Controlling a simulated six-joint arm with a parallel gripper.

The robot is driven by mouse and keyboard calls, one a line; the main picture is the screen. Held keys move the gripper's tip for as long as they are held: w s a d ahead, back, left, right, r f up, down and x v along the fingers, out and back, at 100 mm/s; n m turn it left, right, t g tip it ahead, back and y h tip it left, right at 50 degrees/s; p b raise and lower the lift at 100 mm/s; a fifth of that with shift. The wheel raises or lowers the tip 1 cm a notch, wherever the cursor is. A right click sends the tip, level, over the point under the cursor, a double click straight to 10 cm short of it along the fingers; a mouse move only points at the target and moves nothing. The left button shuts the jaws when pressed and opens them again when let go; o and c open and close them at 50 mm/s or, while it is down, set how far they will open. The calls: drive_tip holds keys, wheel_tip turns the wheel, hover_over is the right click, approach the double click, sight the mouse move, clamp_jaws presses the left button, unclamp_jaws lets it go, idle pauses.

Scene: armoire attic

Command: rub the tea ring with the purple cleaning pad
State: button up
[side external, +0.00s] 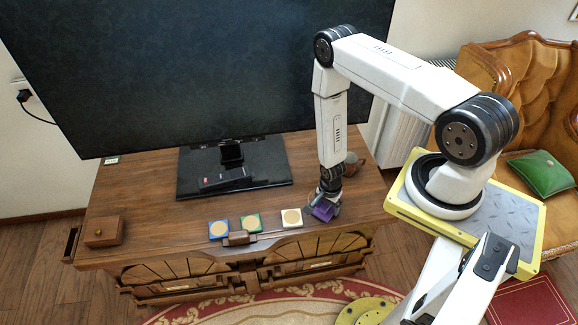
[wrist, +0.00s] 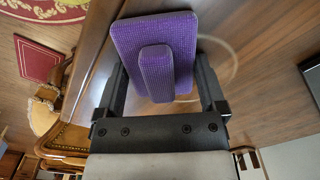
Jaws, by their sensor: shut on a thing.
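The purple cleaning pad (side external: 323,211) is held in my gripper (side external: 325,203) low over the right front part of the wooden cabinet top. In the wrist view the pad (wrist: 180,32) fills the space ahead of my gripper (wrist: 162,85), whose fingers are shut on its raised grip (wrist: 157,72). The tea ring (wrist: 232,62) shows as a pale curved mark on the wood, partly hidden behind the pad and a finger. I cannot tell whether the pad touches the wood.
Blue (side external: 219,229), green (side external: 251,222) and white (side external: 291,218) square coasters with round tan centres lie along the front edge, left of the pad. A small brown box (side external: 103,231) sits at far left. A large television (side external: 200,70) stands behind on a black base (side external: 262,178).

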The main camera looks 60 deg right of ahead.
drive_tip(key=shift+s+a+r, duration=0.1)
drive_tip(key=shift+r, duration=4)
drive_tip(key=shift+s+d+f, duration=0.1)
drive_tip(key=shift+d+f, duration=0.05)
drive_tip(key=shift+d, duration=0.1)
drive_tip(key=shift+f, duration=0.1)
